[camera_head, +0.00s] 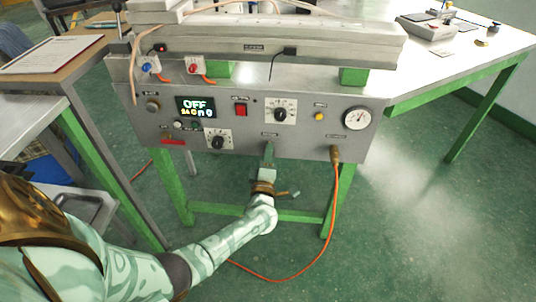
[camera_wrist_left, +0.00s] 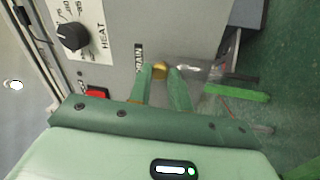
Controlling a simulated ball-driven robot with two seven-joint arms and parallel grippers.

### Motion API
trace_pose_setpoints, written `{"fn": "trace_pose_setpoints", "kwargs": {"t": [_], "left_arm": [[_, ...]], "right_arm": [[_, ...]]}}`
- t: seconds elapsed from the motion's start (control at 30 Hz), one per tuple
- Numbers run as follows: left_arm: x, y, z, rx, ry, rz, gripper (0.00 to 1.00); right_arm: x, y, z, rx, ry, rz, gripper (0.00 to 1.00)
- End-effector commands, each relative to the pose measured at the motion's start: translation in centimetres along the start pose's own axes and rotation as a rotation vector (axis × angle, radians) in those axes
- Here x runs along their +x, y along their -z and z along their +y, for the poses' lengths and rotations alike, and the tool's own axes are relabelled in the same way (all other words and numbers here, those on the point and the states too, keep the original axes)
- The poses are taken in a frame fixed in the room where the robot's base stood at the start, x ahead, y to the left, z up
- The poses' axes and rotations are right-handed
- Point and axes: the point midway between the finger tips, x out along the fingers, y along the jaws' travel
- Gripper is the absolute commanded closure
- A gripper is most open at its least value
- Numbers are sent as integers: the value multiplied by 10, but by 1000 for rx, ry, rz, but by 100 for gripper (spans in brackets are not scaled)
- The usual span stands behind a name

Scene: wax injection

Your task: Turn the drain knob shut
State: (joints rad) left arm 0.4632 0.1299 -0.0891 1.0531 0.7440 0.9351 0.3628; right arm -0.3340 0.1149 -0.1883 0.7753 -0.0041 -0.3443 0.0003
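The drain knob is a small brass piece (camera_wrist_left: 159,70) on the grey front panel, beside the DRAIN label in the left wrist view. My left gripper (camera_wrist_left: 160,76) reaches it with its green fingers apart, one on each side. The brass fills the gap at the fingertips, so the gripper looks shut on it. In the head view my left gripper (camera_head: 269,150) is at the lower edge of the wax machine's panel (camera_head: 310,140), and the fingers hide the knob. How far the knob is turned cannot be seen. My right gripper is not in view.
An orange hose (camera_head: 335,190) hangs from a brass fitting right of my gripper. Green table legs (camera_head: 170,190) stand below.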

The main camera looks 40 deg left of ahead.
Motion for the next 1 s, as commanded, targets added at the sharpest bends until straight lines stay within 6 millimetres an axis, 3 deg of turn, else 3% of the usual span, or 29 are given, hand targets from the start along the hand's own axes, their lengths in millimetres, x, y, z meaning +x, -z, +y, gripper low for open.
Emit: {"fn": "trace_pose_setpoints", "kwargs": {"t": [0.03, 0.07, 0.1, 0.47, 0.57, 0.8, 1.0], "left_arm": [[-2, -2, -2, 2, 4, -5, 70], [-2, -1, -2, 2, 4, -4, 61], [-2, -1, -2, 2, 3, -4, 60], [-8, -1, 1, 0, 1, -2, 60], [-24, 0, 2, -2, 2, -2, 60], [-89, 0, 3, -2, 3, -2, 60], [-137, -1, 1, -1, 4, -3, 60]], "right_arm": [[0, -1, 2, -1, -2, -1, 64], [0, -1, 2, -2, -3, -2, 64], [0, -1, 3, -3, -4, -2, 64], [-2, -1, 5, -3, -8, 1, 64], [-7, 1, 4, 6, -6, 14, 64], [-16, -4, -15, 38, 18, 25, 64], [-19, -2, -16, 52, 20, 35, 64]]}}
